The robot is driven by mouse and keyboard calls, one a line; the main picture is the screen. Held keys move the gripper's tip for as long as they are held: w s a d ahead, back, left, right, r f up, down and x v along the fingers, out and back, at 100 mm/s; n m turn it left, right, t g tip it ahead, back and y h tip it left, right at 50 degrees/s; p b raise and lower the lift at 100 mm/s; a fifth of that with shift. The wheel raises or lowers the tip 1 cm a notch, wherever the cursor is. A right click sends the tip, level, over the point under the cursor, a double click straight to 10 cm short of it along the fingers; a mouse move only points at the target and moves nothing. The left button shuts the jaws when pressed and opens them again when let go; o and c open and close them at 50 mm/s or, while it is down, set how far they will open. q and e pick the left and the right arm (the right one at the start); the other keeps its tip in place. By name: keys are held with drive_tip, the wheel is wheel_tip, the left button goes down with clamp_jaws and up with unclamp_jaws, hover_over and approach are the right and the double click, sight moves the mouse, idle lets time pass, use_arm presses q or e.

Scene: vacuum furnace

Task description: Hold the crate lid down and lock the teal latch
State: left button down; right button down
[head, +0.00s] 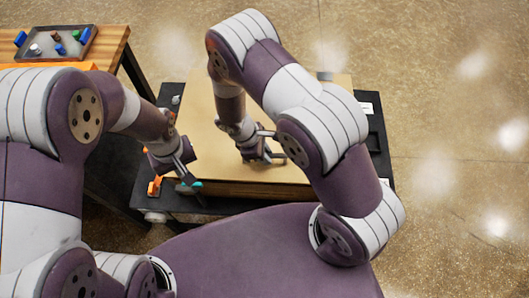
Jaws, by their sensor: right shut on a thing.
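The crate's wide tan lid (200,107) lies flat on the wooden crate (250,189), which stands on a low black stand. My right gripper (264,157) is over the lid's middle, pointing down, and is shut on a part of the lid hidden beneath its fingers. The small teal latch (194,187) shows at the crate's near left corner. My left gripper (184,172) is right beside the latch; whether its fingers touch it, and how far they are apart, cannot be seen.
An orange piece (154,187) sits at the left of the crate. The black stand (377,140) shows a rim around the crate. A wooden bench (112,45) at the upper left holds a tray (40,55) with several small parts. The floor at right is clear.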

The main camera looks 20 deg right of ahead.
use_arm(q)
drive_tip(key=shift+s+a+f+b, duration=0.1)
drive_tip(key=shift+s+f+b, duration=0.05)
drive_tip(key=shift+f+b, duration=0.45)
idle(0.6)
